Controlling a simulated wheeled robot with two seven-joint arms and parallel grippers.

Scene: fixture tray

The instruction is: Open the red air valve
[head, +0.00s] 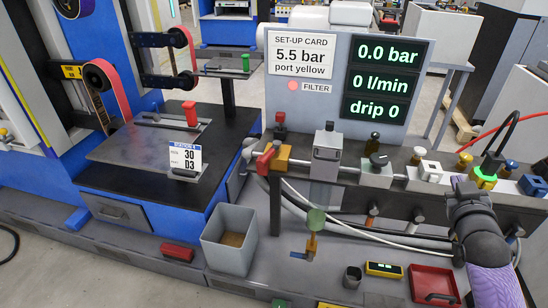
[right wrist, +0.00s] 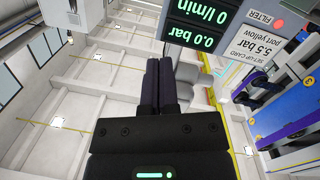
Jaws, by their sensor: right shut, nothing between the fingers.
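The red air valve (head: 264,161) has a red handle beside a yellow-orange block (head: 282,158), at the left end of the pipe line. The angle of its handle is hard to read. The readout panel (head: 388,80) beside the set-up card shows 0.0 bar, 0 l/min and drip 0. My right gripper (head: 458,181) is at the right of the bench, well away from the valve. In the right wrist view its dark fingers (right wrist: 160,78) are together with nothing between them. The valve is not visible there. My left gripper is not in view.
A grey filter unit (head: 327,150) and a black-knobbed block (head: 377,170) stand along the pipe between the valve and my right gripper. A green-lit fitting (head: 485,178) is close to that gripper. A grey bin (head: 229,228) and red tray (head: 434,282) are lower down.

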